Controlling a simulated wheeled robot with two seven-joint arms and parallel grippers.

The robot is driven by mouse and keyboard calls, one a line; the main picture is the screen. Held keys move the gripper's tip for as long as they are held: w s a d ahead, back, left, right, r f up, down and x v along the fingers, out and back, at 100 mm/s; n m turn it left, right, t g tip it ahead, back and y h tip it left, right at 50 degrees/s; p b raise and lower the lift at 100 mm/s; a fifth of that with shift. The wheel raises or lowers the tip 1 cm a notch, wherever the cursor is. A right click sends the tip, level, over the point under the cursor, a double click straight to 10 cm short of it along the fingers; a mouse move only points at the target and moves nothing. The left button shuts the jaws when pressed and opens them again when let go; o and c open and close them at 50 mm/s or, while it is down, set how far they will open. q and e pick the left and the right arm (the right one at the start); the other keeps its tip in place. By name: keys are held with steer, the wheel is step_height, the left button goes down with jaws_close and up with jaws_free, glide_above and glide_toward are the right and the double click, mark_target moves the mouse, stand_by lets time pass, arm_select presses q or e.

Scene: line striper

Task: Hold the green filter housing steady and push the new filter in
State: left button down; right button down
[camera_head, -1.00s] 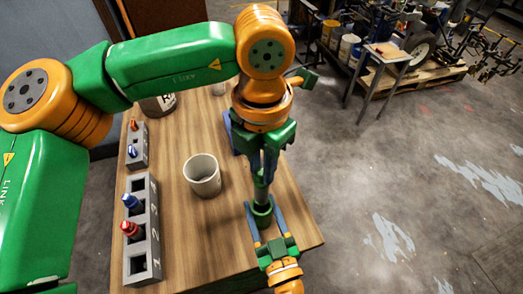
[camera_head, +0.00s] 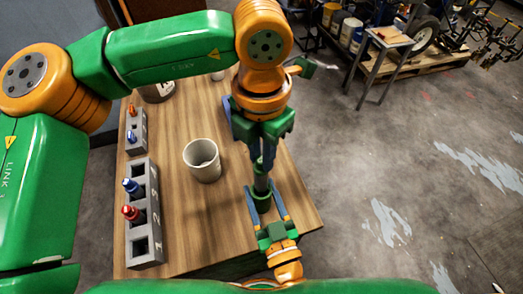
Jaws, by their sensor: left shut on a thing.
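The green filter housing (camera_head: 262,203) stands upright near the table's front right corner. My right gripper (camera_head: 264,190) reaches in from the bottom with one blue finger on each side of the housing, apparently shut on it. My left gripper (camera_head: 262,154) points down from above and is shut on a grey cylindrical filter (camera_head: 261,182). The filter is upright, in line with the housing, with its lower end at the housing's mouth. How deep it sits inside is hidden. The filter's upper part is covered by the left fingers.
A white cup (camera_head: 203,162) stands left of the housing on the wooden table (camera_head: 195,225). A grey numbered rack (camera_head: 144,245) with red and blue items and a smaller rack (camera_head: 137,140) line the left edge. A blue thing (camera_head: 230,122) lies partly behind my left gripper.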

mark_target(262, 182)
arm_select(q)
steer(key=shift+f, duration=5)
stand_by(1.2)
steer(key=shift+c, duration=1.8)
jaws_free()
steer(key=shift+r, duration=3.45)
